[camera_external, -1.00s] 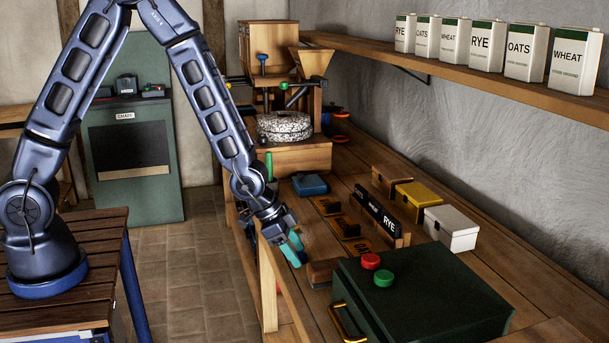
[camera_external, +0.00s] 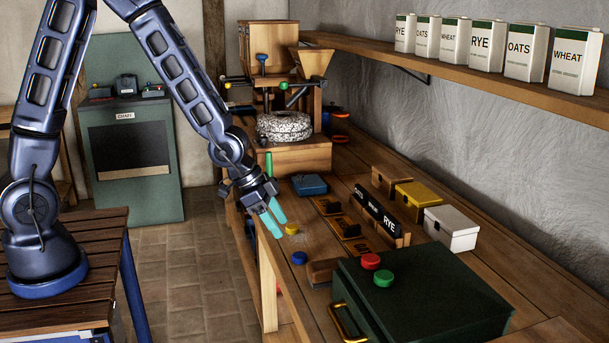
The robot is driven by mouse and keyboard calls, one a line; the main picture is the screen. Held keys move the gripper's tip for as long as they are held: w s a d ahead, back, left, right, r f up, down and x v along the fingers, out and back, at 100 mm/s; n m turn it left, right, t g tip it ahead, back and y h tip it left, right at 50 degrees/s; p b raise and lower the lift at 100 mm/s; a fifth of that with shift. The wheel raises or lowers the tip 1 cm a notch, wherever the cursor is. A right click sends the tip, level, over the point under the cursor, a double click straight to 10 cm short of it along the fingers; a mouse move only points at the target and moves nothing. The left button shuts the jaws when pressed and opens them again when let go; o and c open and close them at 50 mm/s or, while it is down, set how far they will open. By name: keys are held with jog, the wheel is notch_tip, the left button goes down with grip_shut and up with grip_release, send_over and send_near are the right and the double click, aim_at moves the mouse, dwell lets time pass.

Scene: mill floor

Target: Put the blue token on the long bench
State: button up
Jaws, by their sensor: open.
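The blue token (camera_external: 299,257) lies flat on the long bench (camera_external: 345,190), close to its front edge and left of a small brown wooden block. No token is hidden by the fingers as far as I can see.
A red token (camera_external: 371,261) and a green token (camera_external: 383,279) sit on a dark green chest (camera_external: 440,290). Small boxes, labelled bins (camera_external: 378,213) and a wooden mill (camera_external: 290,130) stand on the bench. Cartons line the wall shelf (camera_external: 450,67).

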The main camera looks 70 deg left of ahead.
jog(key=shift+v, duration=1.65)
jog(key=s+a+r+n+y, duration=0.2)
jog(key=s+a+r+y, duration=0.25)
jog(key=s+r, duration=1)
jog(key=s+a+r+n+h, duration=0.1)
jog(key=s+r, duration=0.3)
jog(key=s, duration=0.4)
jog(key=s+a+r+n+g+h, duration=0.1)
jog(key=s+r, duration=0.4)
jog(key=s, duration=0.4)
jog(key=shift+a+n, duration=0.3)
jog(key=shift+a, duration=0.05)
